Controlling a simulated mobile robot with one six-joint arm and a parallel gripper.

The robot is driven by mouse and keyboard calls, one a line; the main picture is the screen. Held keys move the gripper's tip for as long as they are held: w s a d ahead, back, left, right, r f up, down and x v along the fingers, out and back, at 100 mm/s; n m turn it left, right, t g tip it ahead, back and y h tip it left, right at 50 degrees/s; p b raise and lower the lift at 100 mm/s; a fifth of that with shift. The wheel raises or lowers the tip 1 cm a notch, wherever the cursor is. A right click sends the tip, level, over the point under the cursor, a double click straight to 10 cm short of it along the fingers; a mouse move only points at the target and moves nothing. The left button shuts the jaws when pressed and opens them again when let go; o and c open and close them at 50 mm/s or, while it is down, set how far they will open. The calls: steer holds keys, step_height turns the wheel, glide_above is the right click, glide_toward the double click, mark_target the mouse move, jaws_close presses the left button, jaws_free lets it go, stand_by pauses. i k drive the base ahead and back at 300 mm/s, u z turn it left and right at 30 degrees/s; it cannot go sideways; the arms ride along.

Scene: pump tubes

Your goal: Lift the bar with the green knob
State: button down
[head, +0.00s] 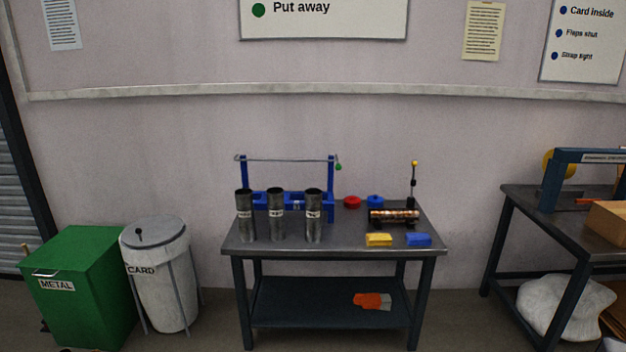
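The bar (285,159) is a thin grey rod lying level across the tops of two blue uprights on a blue rack. The rack (331,180) stands at the back left of the grey table. The green knob (338,167) hangs at the bar's right end, just outside the right upright. Three dark metal tubes stand upright in a row at the front of the rack: left (245,220), middle (276,220) and right (313,222). They hide part of the rack's lower beam. My gripper is not in view.
Bins stand left; another bench (520,205) stands right.

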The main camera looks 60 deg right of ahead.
mark_target(338, 167)
steer(key=z, duration=0.05)
steer(key=k, duration=1.4)
steer(key=z, duration=0.95)
steer(key=i, duration=1.45)
steer(key=u, duration=0.4)
